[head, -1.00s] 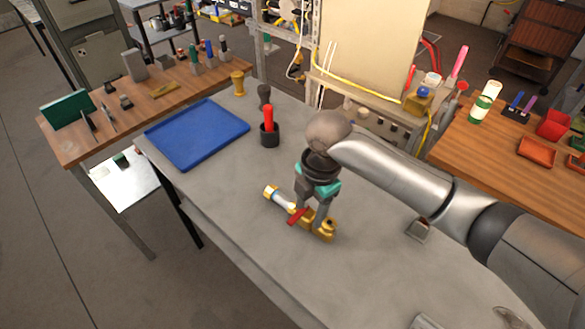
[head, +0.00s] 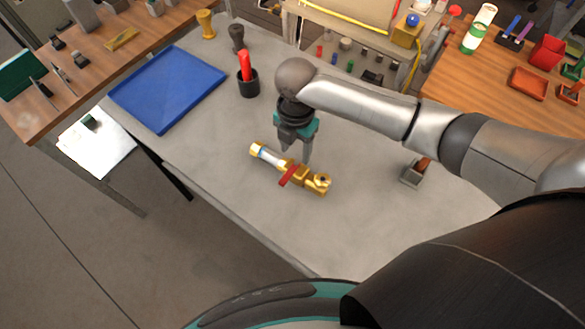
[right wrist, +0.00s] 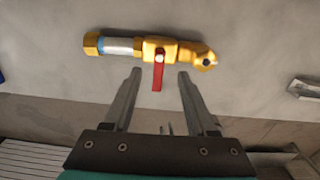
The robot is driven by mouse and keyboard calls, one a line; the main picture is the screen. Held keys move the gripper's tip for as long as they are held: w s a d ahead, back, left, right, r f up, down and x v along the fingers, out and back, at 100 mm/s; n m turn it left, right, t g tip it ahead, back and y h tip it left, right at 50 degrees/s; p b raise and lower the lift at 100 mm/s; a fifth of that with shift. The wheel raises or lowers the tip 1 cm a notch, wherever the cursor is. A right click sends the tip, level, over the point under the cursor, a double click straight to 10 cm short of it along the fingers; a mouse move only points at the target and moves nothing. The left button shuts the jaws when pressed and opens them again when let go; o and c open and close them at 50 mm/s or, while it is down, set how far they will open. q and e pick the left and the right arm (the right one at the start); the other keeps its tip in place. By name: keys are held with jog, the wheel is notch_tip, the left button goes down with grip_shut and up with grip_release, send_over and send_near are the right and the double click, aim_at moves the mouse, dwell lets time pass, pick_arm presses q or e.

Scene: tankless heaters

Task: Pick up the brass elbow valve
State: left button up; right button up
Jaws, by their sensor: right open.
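The brass elbow valve (head: 298,174) lies on the grey table. It has a yellow brass body, a silver middle section with a blue band, and a red lever. In the right wrist view the valve (right wrist: 150,47) lies crosswise ahead of the fingertips, its red lever pointing back toward the gap between them. My right gripper (head: 297,152) is open and empty, at the valve's far side in the head view, fingers pointing down. My left gripper is not in view.
A blue tray (head: 168,88) lies at the table's left. A black cup (head: 248,86) holding a red-handled item stands behind the valve. A small grey block-like item (head: 413,174) is to the right. Table around the valve is clear.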

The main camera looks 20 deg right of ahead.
aim_at(296, 163)
jog(key=shift+w+d+f, duration=0.1)
jog(key=shift+f, duration=1.25)
jog(key=shift+w+d+f, duration=0.1)
jog(key=shift+f, duration=1.25)
grip_shut()
jog(key=shift+w+r, duration=0.1)
